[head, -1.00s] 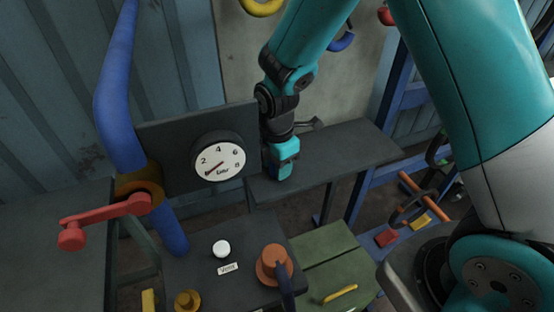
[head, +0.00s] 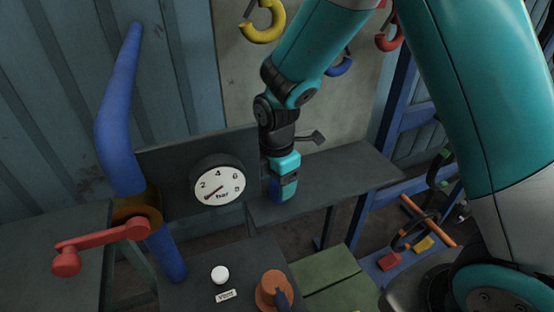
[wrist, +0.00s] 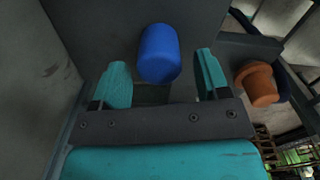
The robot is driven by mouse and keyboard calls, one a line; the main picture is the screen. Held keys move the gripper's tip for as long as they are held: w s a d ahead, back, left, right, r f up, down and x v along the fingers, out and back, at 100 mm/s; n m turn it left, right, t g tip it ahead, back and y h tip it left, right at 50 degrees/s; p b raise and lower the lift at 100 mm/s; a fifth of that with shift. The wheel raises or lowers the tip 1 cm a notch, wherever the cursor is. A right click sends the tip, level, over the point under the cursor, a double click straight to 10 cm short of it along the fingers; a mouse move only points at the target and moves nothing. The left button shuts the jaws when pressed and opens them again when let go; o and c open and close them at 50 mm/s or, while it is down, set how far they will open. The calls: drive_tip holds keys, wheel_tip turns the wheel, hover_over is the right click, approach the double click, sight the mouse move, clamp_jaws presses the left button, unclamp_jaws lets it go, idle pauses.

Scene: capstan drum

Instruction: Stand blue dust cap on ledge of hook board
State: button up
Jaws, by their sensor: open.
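The blue dust cap (wrist: 159,55) shows in the wrist view just beyond and between my fingertips, with a gap on each side. In the head view a bit of its blue (head: 273,191) shows beside and under my gripper; the rest is hidden. My gripper (head: 283,180) points down at the left end of the dark ledge (head: 340,172) of the hook board (head: 352,108). Its fingers are spread and hold nothing. The cap seems to stand at the ledge's left end, but its contact with the ledge is hidden.
A bar gauge (head: 218,182) stands close left of my gripper. Yellow (head: 265,22), blue (head: 341,66) and red hooks hang on the board above. A blue pipe with a red handle (head: 100,240) is at left. An orange knob (head: 272,287) is below. The ledge's right part is clear.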

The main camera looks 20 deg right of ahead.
wheel_tip(320, 180, up, 10)
drive_tip(key=b, duration=0.1)
drive_tip(key=shift+f, duration=0.2)
